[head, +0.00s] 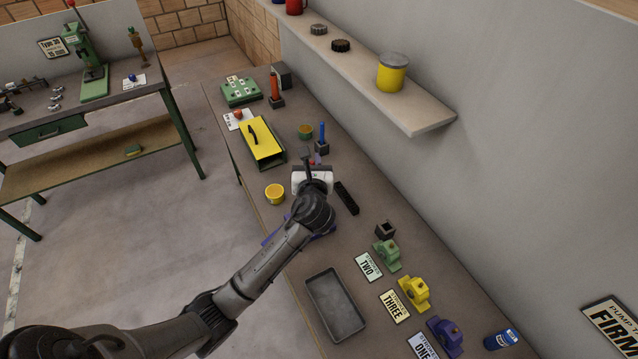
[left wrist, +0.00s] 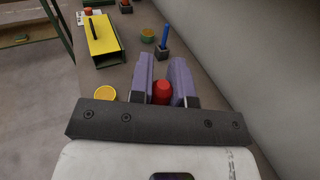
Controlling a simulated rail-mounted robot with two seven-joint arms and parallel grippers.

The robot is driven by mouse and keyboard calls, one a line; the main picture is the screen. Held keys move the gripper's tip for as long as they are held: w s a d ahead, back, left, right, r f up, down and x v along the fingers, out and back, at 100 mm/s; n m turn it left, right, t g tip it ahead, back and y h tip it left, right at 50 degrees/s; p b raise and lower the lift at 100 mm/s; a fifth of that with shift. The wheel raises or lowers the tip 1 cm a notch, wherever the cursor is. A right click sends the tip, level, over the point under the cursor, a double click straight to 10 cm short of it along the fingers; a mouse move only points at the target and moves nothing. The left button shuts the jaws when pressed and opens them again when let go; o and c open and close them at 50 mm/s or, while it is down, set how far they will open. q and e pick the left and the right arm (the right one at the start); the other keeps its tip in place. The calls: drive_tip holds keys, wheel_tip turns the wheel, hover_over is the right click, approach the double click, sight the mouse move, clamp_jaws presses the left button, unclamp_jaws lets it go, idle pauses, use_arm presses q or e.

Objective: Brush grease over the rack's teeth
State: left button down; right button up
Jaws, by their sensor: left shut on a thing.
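My left gripper (head: 315,161) is over the bench; in the left wrist view its purple fingers (left wrist: 163,75) are shut on a red round-ended thing (left wrist: 162,91). It may be the brush handle; its bristles are hidden. A dark narrow bar (head: 347,198), which looks like the rack, lies on the bench just right of my wrist; its teeth are too small to make out. A yellow tub (head: 275,193) stands left of my gripper and also shows in the left wrist view (left wrist: 105,93). My right gripper is not in view.
A yellow-topped box (head: 262,139), a green-yellow pot (head: 305,131) and a blue-handled item in a holder (head: 322,138) stand beyond. A grey tray (head: 335,304) and several coloured pump-like blocks (head: 414,292) are nearer. A shelf (head: 425,112) overhangs the right side.

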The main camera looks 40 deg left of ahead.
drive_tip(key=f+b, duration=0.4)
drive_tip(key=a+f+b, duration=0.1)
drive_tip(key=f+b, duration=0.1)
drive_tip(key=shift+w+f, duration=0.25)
use_arm(q)
drive_tip(key=w+f+t, duration=0.1)
drive_tip(key=w+d+f+m+t+h, duration=0.1)
drive_tip(key=f, duration=0.1)
drive_tip(key=shift+d+f, duration=0.1)
drive_tip(key=shift+d, duration=0.1)
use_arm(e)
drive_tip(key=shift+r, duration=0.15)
